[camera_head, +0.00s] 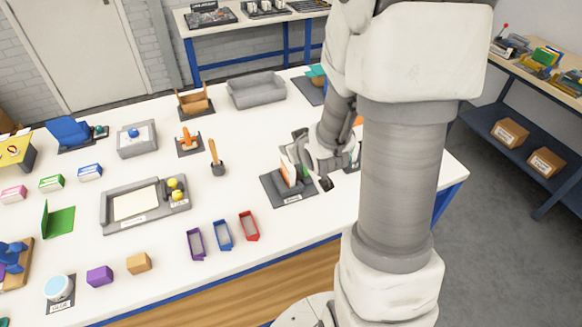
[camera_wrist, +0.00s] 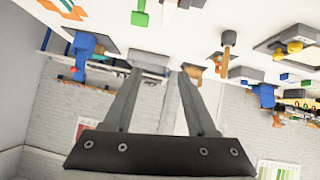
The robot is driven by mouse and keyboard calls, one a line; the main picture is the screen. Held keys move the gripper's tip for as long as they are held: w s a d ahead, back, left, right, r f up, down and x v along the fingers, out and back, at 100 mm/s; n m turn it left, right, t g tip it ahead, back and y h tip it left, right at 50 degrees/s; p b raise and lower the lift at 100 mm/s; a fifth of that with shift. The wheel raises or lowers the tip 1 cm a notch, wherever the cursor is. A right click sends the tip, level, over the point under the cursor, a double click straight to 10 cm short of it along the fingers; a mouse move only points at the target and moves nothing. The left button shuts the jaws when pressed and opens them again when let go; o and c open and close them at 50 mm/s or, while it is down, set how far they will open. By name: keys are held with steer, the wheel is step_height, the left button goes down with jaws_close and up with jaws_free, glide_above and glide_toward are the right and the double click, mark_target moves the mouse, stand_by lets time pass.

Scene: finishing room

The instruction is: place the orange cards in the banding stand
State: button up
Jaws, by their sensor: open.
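A dark stand with a label plate (camera_head: 272,193), which looks like the banding stand, sits near the table's front edge, right of centre. A white and orange upright piece (camera_head: 288,172), seemingly the orange cards, stands in it beside a green part. My gripper (camera_head: 312,162) is just right of this stand, low over the table and partly hidden by my arm. In the wrist view my gripper (camera_wrist: 159,72) has its two fingers apart with nothing between them. An orange and white shape (camera_wrist: 76,14) shows at the wrist view's upper left; I cannot tell what it is.
Red (camera_head: 249,226), blue (camera_head: 223,235) and purple (camera_head: 196,243) small trays lie left of the stand along the front. A grey tray (camera_head: 118,219) is further left. A small orange patch (camera_head: 359,121) shows behind my arm.

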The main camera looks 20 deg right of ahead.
steer(key=s+a+r+g, duration=0.3)
steer(key=s+a+r, duration=0.2)
steer(key=s+r, duration=0.5)
steer(key=s+a+r+g, duration=0.1)
steer(key=s+a+r, duration=0.1)
steer(key=s, duration=0.4)
steer(key=s+a+r+g+y, duration=0.1)
steer(key=s+a+r, duration=0.2)
steer(key=s+r, duration=0.1)
steer(key=shift+s+a+m+b, duration=0.15)
steer(key=shift+s+m+b, duration=0.25)
steer(key=shift+s, duration=0.45)
steer(key=shift+f+b, duration=0.35)
steer(key=shift+b, duration=0.05)
steer(key=shift+c, duration=0.6)
steer(key=shift+r, duration=0.1)
steer(key=shift+d, duration=0.2)
